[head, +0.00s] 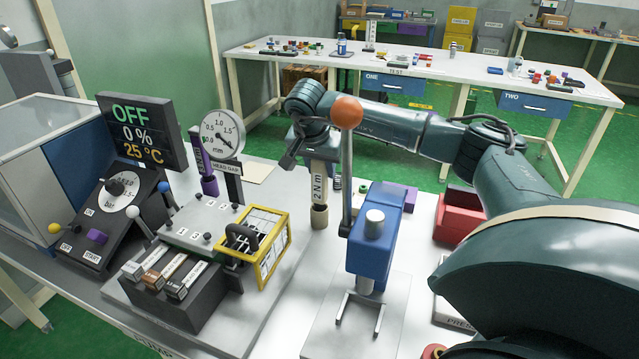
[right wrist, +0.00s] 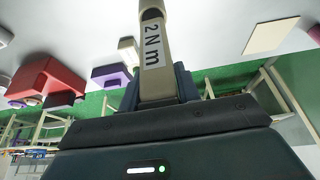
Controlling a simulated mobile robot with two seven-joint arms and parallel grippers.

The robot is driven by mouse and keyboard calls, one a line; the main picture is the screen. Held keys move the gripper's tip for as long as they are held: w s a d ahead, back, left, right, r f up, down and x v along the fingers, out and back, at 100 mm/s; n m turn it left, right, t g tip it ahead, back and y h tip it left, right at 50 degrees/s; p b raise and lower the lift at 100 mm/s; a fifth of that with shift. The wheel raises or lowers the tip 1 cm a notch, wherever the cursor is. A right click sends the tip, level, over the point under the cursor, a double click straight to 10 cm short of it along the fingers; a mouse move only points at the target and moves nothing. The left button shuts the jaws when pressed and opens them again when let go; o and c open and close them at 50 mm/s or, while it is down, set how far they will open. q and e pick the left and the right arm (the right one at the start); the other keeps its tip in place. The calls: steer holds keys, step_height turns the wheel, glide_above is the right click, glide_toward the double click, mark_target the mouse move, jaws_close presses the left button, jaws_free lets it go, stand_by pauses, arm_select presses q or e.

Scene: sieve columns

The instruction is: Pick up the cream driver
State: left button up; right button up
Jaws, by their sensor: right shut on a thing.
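The cream driver (head: 319,190), marked "2 N m", stands upright over the table behind the blue press. My right gripper (head: 318,152) is shut on its upper part, with the arm reaching in from the right. In the right wrist view the cream driver (right wrist: 152,50) rises from between the dark fingers, its label facing the camera. Its lower end is near the table top; I cannot tell whether it touches. My left gripper is not in view.
A blue press (head: 371,245) with an orange-knobbed lever (head: 346,112) stands just in front of the driver. A red block (head: 458,215) lies right.

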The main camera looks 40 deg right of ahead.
jaws_close()
steer(key=shift+r, duration=0.1)
step_height(320, 180, up, 10)
stand_by(0.3)
